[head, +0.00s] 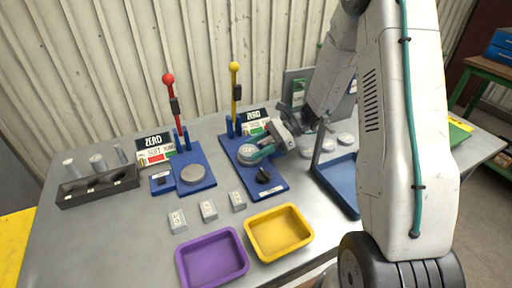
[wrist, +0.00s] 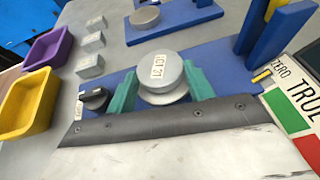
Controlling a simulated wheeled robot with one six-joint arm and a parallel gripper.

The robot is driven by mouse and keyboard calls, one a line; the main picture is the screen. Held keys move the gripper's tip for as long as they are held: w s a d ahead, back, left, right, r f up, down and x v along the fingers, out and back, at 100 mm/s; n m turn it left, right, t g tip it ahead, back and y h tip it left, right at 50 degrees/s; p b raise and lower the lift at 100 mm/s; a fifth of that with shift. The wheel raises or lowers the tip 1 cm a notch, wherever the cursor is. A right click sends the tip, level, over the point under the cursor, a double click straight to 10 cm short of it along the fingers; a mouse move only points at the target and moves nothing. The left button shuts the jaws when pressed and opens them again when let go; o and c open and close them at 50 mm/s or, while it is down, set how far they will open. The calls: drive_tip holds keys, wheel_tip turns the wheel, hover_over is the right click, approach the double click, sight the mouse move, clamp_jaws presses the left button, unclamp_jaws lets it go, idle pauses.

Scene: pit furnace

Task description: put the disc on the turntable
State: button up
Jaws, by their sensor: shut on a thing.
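A grey metal disc (wrist: 168,68) with a white label sits between the teal fingers of my gripper (wrist: 160,88) in the wrist view. My gripper is shut on it. Below it shows the round grey turntable plate (wrist: 163,97) on the blue base; I cannot tell whether disc and plate touch. In the head view my gripper (head: 258,155) is at the blue base (head: 268,188) with the yellow lever (head: 234,95), and the disc (head: 246,153) shows over the turntable. A black knob (head: 263,177) stands close in front, also in the wrist view (wrist: 95,99).
A second blue base (head: 205,184) with a red lever (head: 170,100) and round plate stands left. Several grey discs (head: 345,139) lie behind a blue tray (head: 343,190) at right. Purple (head: 212,270) and yellow (head: 279,249) bins and grey blocks (head: 208,210) are in front.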

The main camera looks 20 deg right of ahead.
drive_tip(key=shift+f, duration=0.15)
drive_tip(key=o, duration=1.2)
drive_tip(key=shift+d+r, duration=0.1)
drive_tip(key=shift+r, duration=0.1)
drive_tip(key=v, duration=1.1)
drive_tip(key=shift+d, duration=0.35)
drive_tip(key=shift+s+r, duration=0.1)
drive_tip(key=shift+s, duration=0.05)
